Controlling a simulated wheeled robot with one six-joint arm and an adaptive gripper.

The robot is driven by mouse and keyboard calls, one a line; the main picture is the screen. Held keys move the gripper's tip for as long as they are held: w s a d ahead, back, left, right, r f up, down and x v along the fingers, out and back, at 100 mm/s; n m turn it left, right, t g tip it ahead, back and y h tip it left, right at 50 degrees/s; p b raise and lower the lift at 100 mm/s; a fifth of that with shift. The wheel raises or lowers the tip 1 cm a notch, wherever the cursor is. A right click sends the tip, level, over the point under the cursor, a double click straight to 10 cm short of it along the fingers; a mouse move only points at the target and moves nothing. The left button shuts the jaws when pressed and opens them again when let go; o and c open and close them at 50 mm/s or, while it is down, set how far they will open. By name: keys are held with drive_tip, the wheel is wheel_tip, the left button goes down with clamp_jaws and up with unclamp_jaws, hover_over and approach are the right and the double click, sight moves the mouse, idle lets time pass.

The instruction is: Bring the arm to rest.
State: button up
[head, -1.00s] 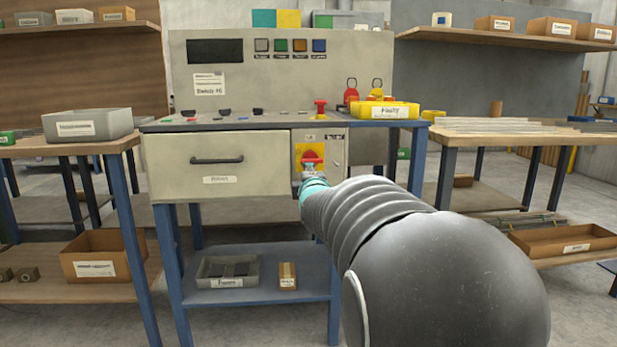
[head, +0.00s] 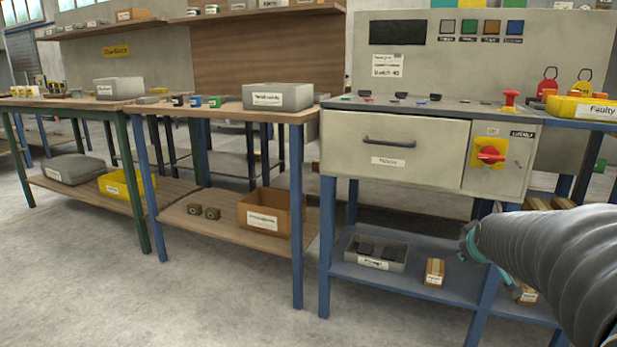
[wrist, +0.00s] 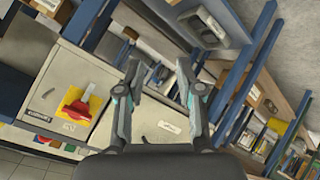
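My arm reaches in from the right edge of the head view, grey and ribbed. My gripper (wrist: 160,88) shows in the wrist view with its two fingers apart and nothing between them. In the head view only a teal part of the wrist end shows, low in front of the bench legs. The workbench panel (head: 438,45) and its drawer (head: 392,150) stand behind it. The red and yellow rotary switch (head: 490,154) is above the arm's end and apart from it; it also shows at the left of the wrist view (wrist: 76,105).
A blue lower shelf (head: 420,281) holds a grey tray (head: 376,251) and small boxes close to my arm. A yellow bin (head: 582,108) sits on the bench top. Wooden tables (head: 226,113) stand at the left. The floor (head: 200,300) in front is clear.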

drive_tip(key=s+a+f+m+g+y+p, duration=0.1)
drive_tip(key=s+a+m+g+y+p, duration=0.15)
drive_tip(key=s+a, duration=0.6)
drive_tip(key=s+a+f+m+g+y+p, duration=0.1)
drive_tip(key=s+a+m+g+p, duration=0.15)
drive_tip(key=s+a, duration=0.65)
drive_tip(key=s+a+r+p, duration=0.1)
drive_tip(key=s+r, duration=0.2)
drive_tip(key=s, duration=0.2)
drive_tip(key=s+a+r+n+p, duration=0.1)
drive_tip(key=s+a+r+p, duration=0.1)
drive_tip(key=s, duration=0.3)
drive_tip(key=shift+s+r+t, duration=0.25)
drive_tip(key=shift+r+t, duration=0.05)
drive_tip(key=shift+r, duration=0.15)
drive_tip(key=shift+y, duration=0.25)
